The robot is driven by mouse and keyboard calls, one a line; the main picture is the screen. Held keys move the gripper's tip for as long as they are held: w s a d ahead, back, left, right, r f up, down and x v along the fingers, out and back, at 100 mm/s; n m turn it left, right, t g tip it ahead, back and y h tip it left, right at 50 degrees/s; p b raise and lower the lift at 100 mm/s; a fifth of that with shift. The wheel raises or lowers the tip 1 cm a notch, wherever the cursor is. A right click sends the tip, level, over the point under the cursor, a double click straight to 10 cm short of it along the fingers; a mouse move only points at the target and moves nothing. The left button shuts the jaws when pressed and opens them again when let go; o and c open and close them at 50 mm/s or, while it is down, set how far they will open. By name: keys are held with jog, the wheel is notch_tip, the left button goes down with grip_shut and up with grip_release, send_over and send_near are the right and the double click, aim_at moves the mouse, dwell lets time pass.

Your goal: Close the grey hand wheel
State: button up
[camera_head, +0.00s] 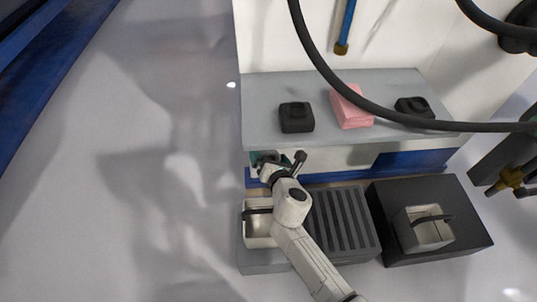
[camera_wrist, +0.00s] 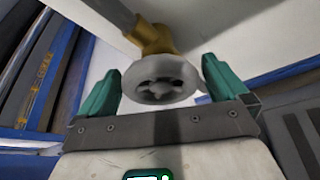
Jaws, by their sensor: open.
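The grey hand wheel (camera_wrist: 162,80) is round with cut-outs in its face. In the wrist view it sits on a brass valve body (camera_wrist: 152,37) at the end of a grey pipe (camera_wrist: 108,12). My gripper (camera_wrist: 158,77) is open, with one green finger on each side of the wheel in that view. I see gaps between the wheel and both fingers; I cannot tell the depth between them. In the head view my gripper (camera_head: 268,160) is at the front edge of the grey shelf, and the hand wheel there is hidden.
The grey shelf (camera_head: 259,88) carries two black blocks (camera_head: 296,117) and a pink block (camera_head: 350,106). Below are a ribbed dark crate (camera_head: 342,222) and a pale bucket (camera_head: 422,232) on a black box. A black hose (camera_head: 330,72) crosses above. Floor at left is clear.

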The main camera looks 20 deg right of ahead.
jog(key=p+v, duration=0.3)
jog(key=v, duration=0.7)
jog(key=shift+d+f, duration=0.1)
jog(key=shift+d, duration=0.05)
